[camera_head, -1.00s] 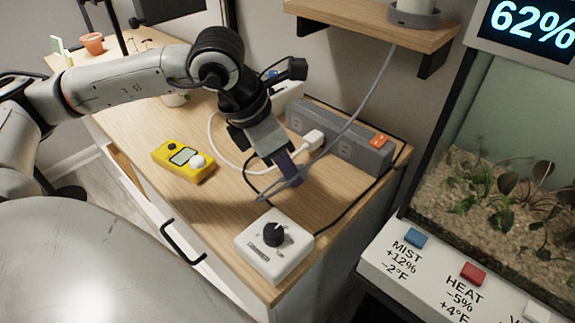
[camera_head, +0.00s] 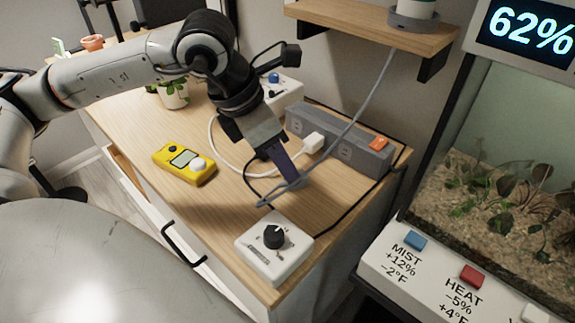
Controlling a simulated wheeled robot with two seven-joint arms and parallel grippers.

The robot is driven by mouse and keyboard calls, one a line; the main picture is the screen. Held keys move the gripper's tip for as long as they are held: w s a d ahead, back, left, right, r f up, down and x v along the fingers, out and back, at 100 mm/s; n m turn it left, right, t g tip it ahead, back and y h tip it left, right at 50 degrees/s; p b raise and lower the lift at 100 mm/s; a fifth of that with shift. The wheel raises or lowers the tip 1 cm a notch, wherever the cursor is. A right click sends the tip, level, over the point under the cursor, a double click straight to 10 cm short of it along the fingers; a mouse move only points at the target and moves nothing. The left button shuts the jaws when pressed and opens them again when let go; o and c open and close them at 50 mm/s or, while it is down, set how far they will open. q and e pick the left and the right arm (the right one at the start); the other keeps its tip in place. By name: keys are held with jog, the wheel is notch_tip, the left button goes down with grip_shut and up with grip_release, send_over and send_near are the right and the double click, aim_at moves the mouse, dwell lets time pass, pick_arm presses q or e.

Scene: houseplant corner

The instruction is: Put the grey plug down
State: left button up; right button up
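My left gripper (camera_head: 290,173) reaches over the wooden cabinet top, in front of the grey power strip and above the white dial box. Its dark fingers point down and are seen nearly edge-on. They look closed at the end of a grey cord (camera_head: 368,100), on the grey plug (camera_head: 299,184), which is mostly hidden by the fingers. The cord comes down from the shelf and makes a narrow loop left of the fingertips. I cannot tell whether the plug touches the cabinet top. My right gripper is not in view.
The power strip (camera_head: 340,143) has a white plug (camera_head: 313,142) at it and an orange switch. The white dial box (camera_head: 273,250) stands near the front corner. A yellow meter (camera_head: 184,164) lies left. Bare wood (camera_head: 225,200) is free between them.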

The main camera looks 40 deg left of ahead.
pick_arm(q)
jog(key=p+v, duration=0.1)
jog(key=v, duration=0.8)
